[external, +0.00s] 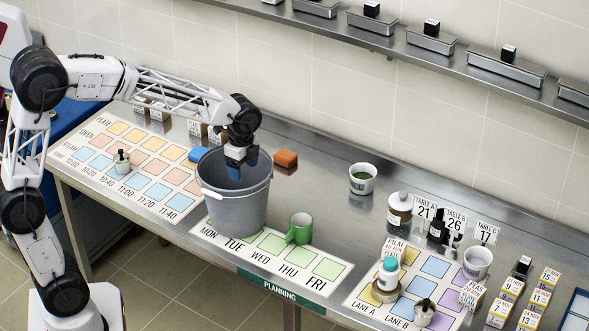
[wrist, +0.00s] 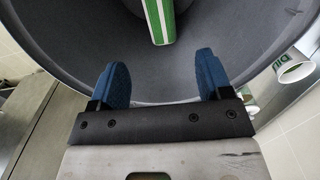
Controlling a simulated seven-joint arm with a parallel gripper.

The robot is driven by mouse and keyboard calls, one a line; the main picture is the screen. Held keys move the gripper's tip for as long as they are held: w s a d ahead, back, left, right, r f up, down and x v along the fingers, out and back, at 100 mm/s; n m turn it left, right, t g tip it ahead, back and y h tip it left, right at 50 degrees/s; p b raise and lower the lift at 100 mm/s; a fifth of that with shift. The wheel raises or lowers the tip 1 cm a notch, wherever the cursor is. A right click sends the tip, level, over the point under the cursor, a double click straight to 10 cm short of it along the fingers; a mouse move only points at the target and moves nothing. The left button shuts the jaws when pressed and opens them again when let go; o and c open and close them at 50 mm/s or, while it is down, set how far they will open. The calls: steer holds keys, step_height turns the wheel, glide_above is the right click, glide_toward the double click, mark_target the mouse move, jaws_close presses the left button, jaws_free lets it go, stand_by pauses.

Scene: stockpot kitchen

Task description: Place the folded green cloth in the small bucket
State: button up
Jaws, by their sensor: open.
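The cloth's far end is cut off by the frame. The bucket's wall hides the cloth in the external view.
A green mug (external: 299,228) stands right of the bucket. A blue sponge (external: 200,154) and an orange sponge (external: 286,158) lie behind it. A shelf (external: 395,42) with steel containers runs along the wall.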

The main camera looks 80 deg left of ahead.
stand_by(0.3)
steer(key=s+d+r, duration=0.1)
steer(key=s+d, duration=0.1)
steer(key=s+d+r+n, duration=0.1)
steer(key=s+d+r, duration=0.1)
steer(key=d, duration=0.1)
steer(key=s+d+r+n, duration=0.1)
steer(key=s+d, duration=0.1)
steer(key=d, duration=0.1)
steer(key=shift+s+d+r+t, duration=0.25)
steer(key=shift+s+t, duration=0.1)
steer(key=shift+t, duration=0.05)
steer(key=s+d+n+t, duration=0.1)
steer(key=s+d+n, duration=0.2)
steer(key=s+d, duration=0.4)
steer(key=s+d+r+n, duration=0.1)
steer(key=s+d+n, duration=0.2)
steer(key=s+d, duration=0.4)
steer(key=s, duration=0.8)
steer(key=shift+s+d+n+t, duration=0.2)
steer(key=shift+s+n+t, duration=0.05)
steer(key=shift+n+t, duration=0.15)
